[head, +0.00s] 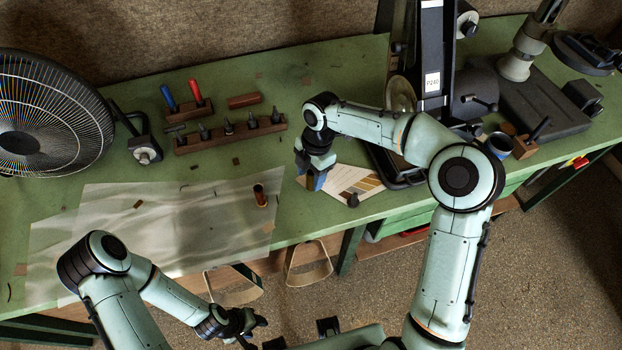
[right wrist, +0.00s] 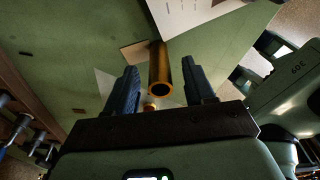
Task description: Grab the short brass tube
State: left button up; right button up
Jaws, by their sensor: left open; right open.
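A brass tube (right wrist: 159,66) stands between the fingers of my right gripper (right wrist: 158,88) in the right wrist view, its open end towards the camera. A gap shows on each side of it, and the blue-padded fingers are open. In the head view my right gripper (head: 314,178) points down at the bench beside a printed card and mostly hides this tube. Another short brass-brown tube (head: 261,197) stands upright on the clear sheet, to the left of my right gripper. My left gripper (head: 252,322) is open and empty in front of the bench, away from both tubes.
A printed card (head: 365,183) and a small dark piece (head: 352,200) lie right of my right gripper. A wooden rack (head: 230,135) with several dark tools stands behind. The clear sheet (head: 110,215) is largely free.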

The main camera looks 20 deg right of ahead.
jog(key=shift+f, duration=0.55)
grip_shut()
jog(key=shift+r, duration=0.1)
